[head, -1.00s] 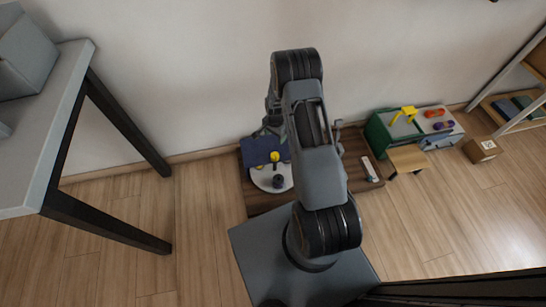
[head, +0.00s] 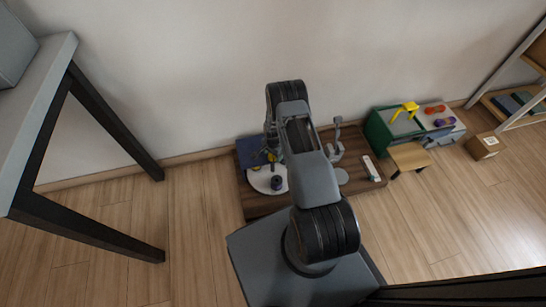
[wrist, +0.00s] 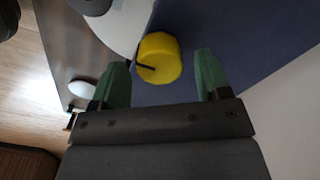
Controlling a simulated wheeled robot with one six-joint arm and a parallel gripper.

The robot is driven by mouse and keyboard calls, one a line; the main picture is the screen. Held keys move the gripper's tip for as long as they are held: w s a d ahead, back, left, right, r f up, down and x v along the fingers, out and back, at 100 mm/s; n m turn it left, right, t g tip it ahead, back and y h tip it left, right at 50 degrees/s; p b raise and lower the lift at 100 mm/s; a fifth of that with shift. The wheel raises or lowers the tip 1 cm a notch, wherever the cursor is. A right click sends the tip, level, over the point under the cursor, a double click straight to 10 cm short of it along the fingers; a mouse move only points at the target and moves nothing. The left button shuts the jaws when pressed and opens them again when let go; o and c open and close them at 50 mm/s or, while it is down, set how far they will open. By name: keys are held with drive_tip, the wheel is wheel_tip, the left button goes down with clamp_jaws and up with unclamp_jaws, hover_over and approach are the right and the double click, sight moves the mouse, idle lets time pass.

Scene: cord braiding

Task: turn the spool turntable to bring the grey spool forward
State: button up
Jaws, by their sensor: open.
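The spool turntable is a white disc (head: 258,184) on a dark wooden board. A dark spool (head: 277,184) stands on its near right side; I cannot tell whether it is the grey one. In the wrist view, the disc's white edge (wrist: 112,20) shows at the top, with a dark spool (wrist: 90,4) cut off by the frame. A yellow round piece (wrist: 160,58) with a thin dark bar across its edge shows between the fingertips. My gripper (wrist: 163,66) is open, one green finger on each side of it; contact is not clear. In the head view my arm hides most of the gripper.
A blue panel (head: 249,150) lies behind the disc. The dark board (head: 359,146) carries a grey fixture (head: 337,145) and a white strip (head: 372,168). A green bin (head: 383,130) and small wooden stool (head: 410,158) stand right. A tall table (head: 70,100) stands left, with open floor between.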

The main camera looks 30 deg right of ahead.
drive_tip(key=shift+f, duration=0.55)
drive_tip(key=c, duration=1.3)
